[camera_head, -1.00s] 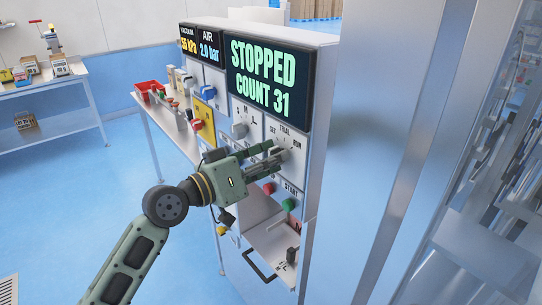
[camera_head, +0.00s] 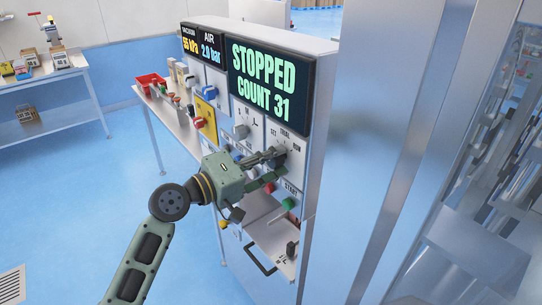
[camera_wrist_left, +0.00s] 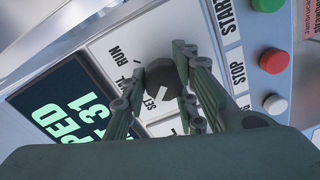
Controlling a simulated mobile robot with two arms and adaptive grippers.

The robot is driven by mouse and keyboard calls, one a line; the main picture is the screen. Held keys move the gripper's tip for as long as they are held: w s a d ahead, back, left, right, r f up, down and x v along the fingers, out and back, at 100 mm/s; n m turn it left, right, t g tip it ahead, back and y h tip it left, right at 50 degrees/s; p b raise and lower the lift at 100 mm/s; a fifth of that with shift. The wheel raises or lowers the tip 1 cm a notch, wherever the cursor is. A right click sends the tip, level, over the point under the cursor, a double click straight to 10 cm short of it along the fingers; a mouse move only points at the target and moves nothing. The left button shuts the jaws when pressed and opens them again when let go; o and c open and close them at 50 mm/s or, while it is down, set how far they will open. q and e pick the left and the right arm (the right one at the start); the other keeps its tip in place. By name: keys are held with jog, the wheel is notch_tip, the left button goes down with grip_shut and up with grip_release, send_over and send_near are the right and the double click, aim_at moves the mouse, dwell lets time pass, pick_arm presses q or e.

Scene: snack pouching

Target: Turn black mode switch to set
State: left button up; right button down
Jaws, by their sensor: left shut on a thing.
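The black mode switch is a round dark knob (camera_wrist_left: 162,79) on a white panel in the left wrist view, with SET, TRIAL and RUN printed around it. Its white pointer mark points down-left, towards SET. My left gripper (camera_wrist_left: 184,82) has its fingers at the knob and is shut on it. In the head view the left gripper (camera_head: 272,165) reaches the panel below the SET, TRIAL and RUN labels, and its fingers partly hide the knob. My right gripper is not in view.
The display (camera_head: 268,80) above reads STOPPED, COUNT 31. A green START button (camera_head: 288,204) sits below the gripper. In the wrist view a red button (camera_wrist_left: 273,61) is close beside the fingers. A blue knob (camera_head: 209,93) is further left.

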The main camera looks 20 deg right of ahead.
pick_arm(q)
jog(key=shift+r, duration=0.35)
jog(key=o, duration=1)
jog(key=shift+s+f, duration=0.1)
jog(key=v, duration=1.2)
jog(key=shift+d, duration=0.1)
